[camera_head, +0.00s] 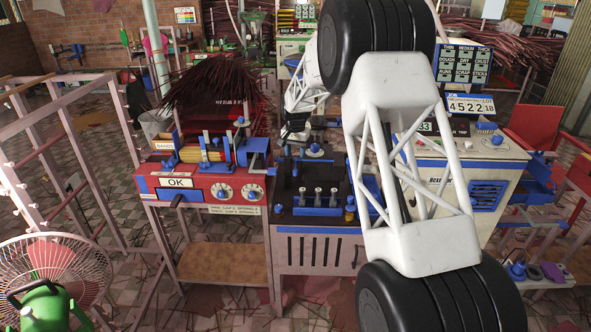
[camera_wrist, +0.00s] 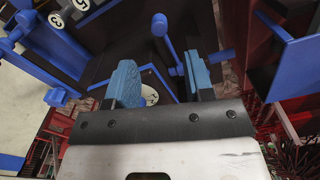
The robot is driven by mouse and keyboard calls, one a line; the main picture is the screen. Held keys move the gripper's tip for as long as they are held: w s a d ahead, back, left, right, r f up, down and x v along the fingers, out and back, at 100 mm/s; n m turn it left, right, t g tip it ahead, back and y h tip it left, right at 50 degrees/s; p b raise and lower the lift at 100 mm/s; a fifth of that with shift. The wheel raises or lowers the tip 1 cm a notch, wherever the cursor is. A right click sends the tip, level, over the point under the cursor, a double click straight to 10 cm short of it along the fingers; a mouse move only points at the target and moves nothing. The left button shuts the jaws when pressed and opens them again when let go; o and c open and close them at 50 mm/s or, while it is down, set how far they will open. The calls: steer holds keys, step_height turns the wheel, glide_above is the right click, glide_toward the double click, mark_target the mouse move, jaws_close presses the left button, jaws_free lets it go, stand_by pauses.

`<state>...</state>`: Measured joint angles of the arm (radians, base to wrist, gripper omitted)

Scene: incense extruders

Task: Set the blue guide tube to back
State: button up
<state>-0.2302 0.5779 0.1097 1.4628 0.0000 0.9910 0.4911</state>
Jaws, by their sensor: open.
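My gripper (camera_wrist: 163,80) is open, its two blue fingers apart and nothing seen held between them. A blue rod with a rounded end (camera_wrist: 165,42) stands just beyond the fingertips, in line with the gap; it may be the blue guide tube, but I cannot tell for sure. In the head view my gripper (camera_head: 293,136) is small and dark, above the back of the dark bench top (camera_head: 290,172). Whether any finger touches the rod is unclear.
Several numbered posts (camera_head: 317,197) stand at the bench front. A red machine with an OK panel (camera_head: 180,182) adjoins on the left, a bundle of dark red sticks (camera_head: 215,82) behind it. A cream cabinet (camera_head: 480,190) stands right. A blue plate (camera_wrist: 288,62) rises right of my fingers.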

mark_target(295, 170)
steer(key=shift+f, duration=0.1)
steer(key=shift+f, duration=3.8)
jaws_close()
